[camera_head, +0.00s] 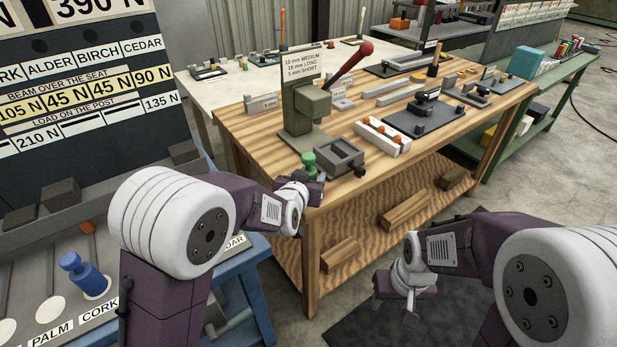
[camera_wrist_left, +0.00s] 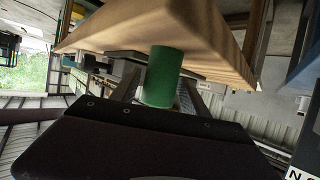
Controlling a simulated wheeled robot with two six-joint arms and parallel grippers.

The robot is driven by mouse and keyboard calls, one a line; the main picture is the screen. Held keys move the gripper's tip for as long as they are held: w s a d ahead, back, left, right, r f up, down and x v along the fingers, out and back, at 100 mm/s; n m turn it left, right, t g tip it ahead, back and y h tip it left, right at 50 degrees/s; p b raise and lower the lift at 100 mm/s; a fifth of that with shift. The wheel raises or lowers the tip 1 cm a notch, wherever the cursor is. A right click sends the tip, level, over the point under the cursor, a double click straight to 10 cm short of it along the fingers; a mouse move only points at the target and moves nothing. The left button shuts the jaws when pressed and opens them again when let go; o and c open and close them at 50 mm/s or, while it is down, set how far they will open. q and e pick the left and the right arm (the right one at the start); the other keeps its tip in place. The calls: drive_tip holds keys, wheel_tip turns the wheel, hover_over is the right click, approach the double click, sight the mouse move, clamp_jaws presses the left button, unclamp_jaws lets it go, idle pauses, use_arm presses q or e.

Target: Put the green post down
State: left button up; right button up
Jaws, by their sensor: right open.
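The green post (camera_head: 308,166) stands near the left front corner of the wooden workbench, beside a grey open-topped block. In the left wrist view the green post (camera_wrist_left: 163,77) is between the two fingers, and they look closed against its sides. My left gripper (camera_head: 312,183) is at the post, low by the bench edge. Its fingertips are mostly hidden in the head view. Whether the post's foot touches the bench top cannot be seen. My right gripper (camera_head: 405,304) is open and empty, hanging low over the dark floor mat.
The grey block (camera_head: 334,158) and an arbor press (camera_head: 307,115) with a red-knobbed lever stand close to the post. A white tray (camera_head: 383,137) and a dark plate fixture (camera_head: 424,116) lie further right.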

use_arm(q)
drive_tip(key=shift+s+r, duration=0.2)
drive_tip(key=shift+r, duration=0.15)
drive_tip(key=p+v, duration=0.2)
drive_tip(key=v, duration=0.9)
drive_tip(key=shift+s, duration=0.3)
drive_tip(key=shift+a+f, duration=0.1)
